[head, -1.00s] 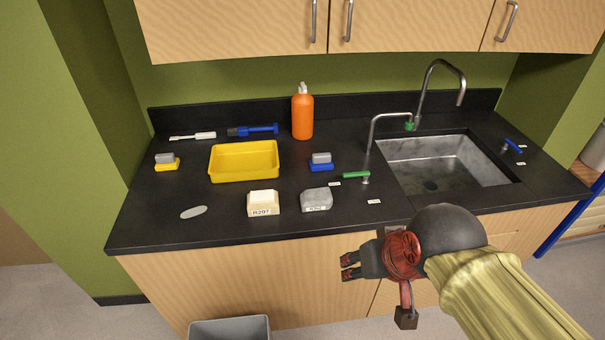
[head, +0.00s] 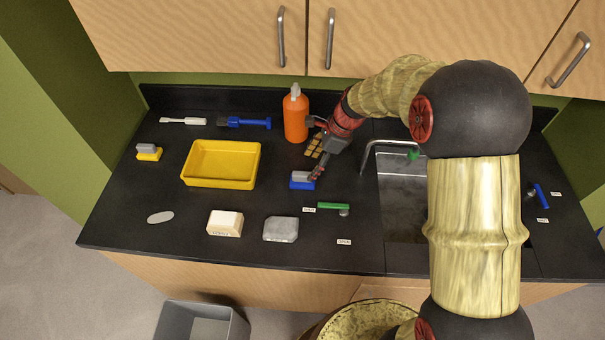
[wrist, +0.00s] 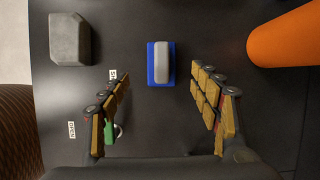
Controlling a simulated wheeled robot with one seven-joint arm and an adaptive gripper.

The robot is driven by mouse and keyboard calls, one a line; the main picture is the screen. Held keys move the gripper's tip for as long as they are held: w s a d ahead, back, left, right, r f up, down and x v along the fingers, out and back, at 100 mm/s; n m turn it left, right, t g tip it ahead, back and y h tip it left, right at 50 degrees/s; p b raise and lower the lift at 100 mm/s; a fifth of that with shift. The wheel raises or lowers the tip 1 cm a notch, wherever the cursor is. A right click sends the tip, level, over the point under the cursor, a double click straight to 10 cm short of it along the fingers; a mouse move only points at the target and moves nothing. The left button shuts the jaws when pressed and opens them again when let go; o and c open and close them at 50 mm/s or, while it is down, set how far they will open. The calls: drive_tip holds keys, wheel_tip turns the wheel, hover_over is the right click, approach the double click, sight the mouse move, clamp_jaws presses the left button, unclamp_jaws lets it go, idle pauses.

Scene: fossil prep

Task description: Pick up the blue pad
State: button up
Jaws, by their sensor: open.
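The blue pad (head: 300,185) has a blue base with a grey block on top and lies on the black counter, right of the yellow tray. In the wrist view the blue pad (wrist: 151,64) lies ahead of the fingertips, between the lines of the two fingers. My gripper (head: 318,160) is above the counter, close to the pad in the head view. In the wrist view my gripper (wrist: 164,85) is open, with nothing between its fingers. One finger overlaps the pad's right edge in the head view.
The orange bottle (head: 296,117) stands close behind my gripper. The yellow tray (head: 190,183) is left of the pad. A green-handled valve (head: 333,206) and grey block (head: 281,230) are nearer the front. The sink (head: 400,220) is to the right, partly hidden by my arm.

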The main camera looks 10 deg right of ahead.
sight(304, 174)
drive_tip(key=x, duration=0.2)
drive_tip(key=shift+w+f, duration=0.1)
drive_tip(key=shift+f, duration=0.25)
drive_tip(key=b+x, duration=0.1)
drive_tip(key=x, duration=0.5)
drive_tip(key=shift+w+r, duration=0.1)
drive_tip(key=shift+c, duration=1)
drive_tip(key=c, duration=1.1)
drive_tip(key=shift+o, duration=0.2)
drive_tip(key=shift+r, duration=0.15)
